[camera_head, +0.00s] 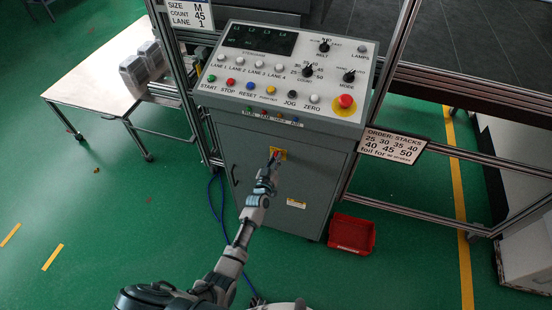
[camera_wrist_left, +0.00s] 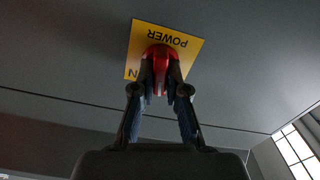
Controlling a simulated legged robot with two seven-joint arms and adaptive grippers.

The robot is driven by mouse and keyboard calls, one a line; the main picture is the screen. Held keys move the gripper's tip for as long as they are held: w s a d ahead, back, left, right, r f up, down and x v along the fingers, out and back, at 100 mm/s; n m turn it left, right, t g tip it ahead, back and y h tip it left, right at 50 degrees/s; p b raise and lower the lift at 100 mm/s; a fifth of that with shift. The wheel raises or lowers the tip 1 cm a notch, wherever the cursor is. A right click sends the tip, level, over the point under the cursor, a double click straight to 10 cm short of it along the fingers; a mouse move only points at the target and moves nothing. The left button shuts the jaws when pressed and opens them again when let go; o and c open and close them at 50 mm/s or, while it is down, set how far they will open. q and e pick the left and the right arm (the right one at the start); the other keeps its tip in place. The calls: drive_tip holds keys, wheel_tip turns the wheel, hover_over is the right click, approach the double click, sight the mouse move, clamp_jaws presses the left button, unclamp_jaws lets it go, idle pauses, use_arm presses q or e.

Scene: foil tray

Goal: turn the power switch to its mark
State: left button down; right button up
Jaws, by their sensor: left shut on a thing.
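The power switch is a red knob (camera_wrist_left: 158,56) on a yellow plate (camera_wrist_left: 188,47) lettered POWER, on the front of the grey cabinet. In the head view the yellow plate (camera_head: 280,153) shows small, with the red switch just beyond my fingertips. My left gripper (camera_head: 273,163) reaches up to it from below. In the wrist view the fingers of my left gripper (camera_wrist_left: 160,84) are shut on the red knob, one on each side. The fingers hide part of the knob and of the plate's lower lettering, so its mark cannot be made out. My right gripper is not in view.
The sloped control panel (camera_head: 240,75) above carries lane knobs, coloured buttons and a red emergency stop (camera_head: 345,102). A red bin (camera_head: 352,234) stands on the floor right of the cabinet (camera_head: 318,176). A table (camera_head: 95,85) with foil trays (camera_head: 134,74) is at left.

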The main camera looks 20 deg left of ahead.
use_arm(q)
drive_tip(key=n, duration=0.6)
drive_tip(key=shift+s+a+f, duration=0.1)
drive_tip(key=shift+f, duration=0.3)
idle(0.3)
drive_tip(key=c, duration=1.2)
unclamp_jaws()
drive_tip(key=shift+r, duration=0.1)
drive_tip(key=s, duration=1.1)
drive_tip(key=shift+s+a, duration=0.2)
drive_tip(key=shift+s, duration=0.1)
